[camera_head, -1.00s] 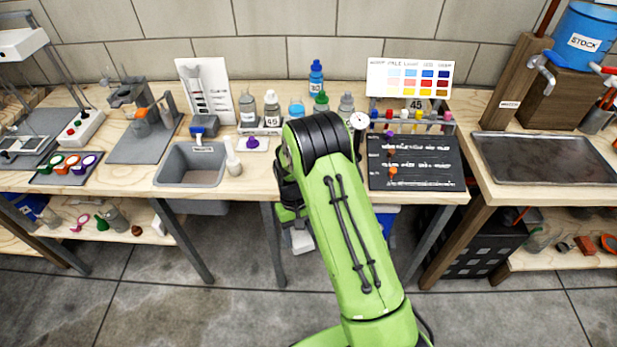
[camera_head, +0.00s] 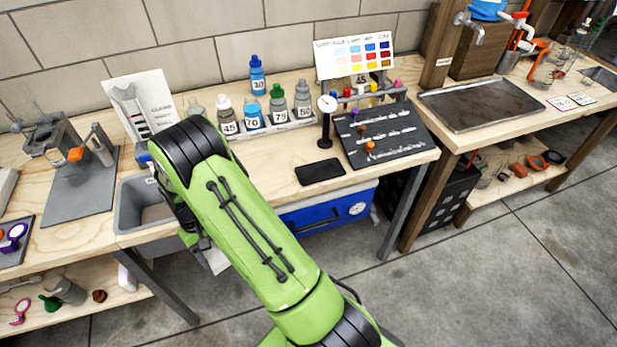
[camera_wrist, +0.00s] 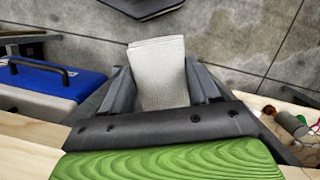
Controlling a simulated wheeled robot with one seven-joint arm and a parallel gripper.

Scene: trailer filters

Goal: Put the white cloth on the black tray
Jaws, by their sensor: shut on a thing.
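The white cloth (camera_wrist: 160,75) is a folded, pale, textured piece held between the two dark fingers of my gripper (camera_wrist: 162,88) in the wrist view. My gripper is shut on it, with bare concrete floor behind it. In the head view a pale part of the cloth (camera_head: 216,260) shows beside my green arm, in front of the bench edge; my arm hides most of the gripper. A small flat black tray (camera_head: 320,172) lies empty on the wooden bench near its front edge, to the right of my arm and apart from the cloth.
A sloped black board (camera_head: 385,135) and a round dial on a stand (camera_head: 326,120) stand behind the black tray. Several numbered bottles (camera_head: 254,110) stand in a rack. A grey basin (camera_head: 140,205) is left of my arm. A blue case (camera_head: 325,215) sits below the bench.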

